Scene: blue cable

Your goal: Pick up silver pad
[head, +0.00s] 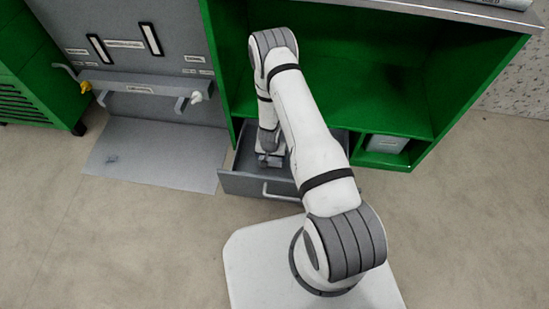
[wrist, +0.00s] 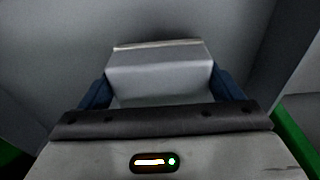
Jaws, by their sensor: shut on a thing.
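The silver pad (wrist: 160,75) is a pale grey block in the wrist view, held between the two dark blue fingers of my gripper (wrist: 163,90). My gripper is shut on it. In the head view my gripper (head: 270,160) reaches down into the open grey drawer (head: 238,184) of the green cabinet. The pad is hard to make out there, as my wrist covers most of it. I cannot tell whether the pad touches the drawer floor.
The drawer's walls stand close around my gripper. The green cabinet (head: 355,75) rises behind it, with a small grey box (head: 386,144) in a lower compartment at right. A grey panel with a ledge (head: 145,85) stands at left. The floor (head: 140,245) in front is clear.

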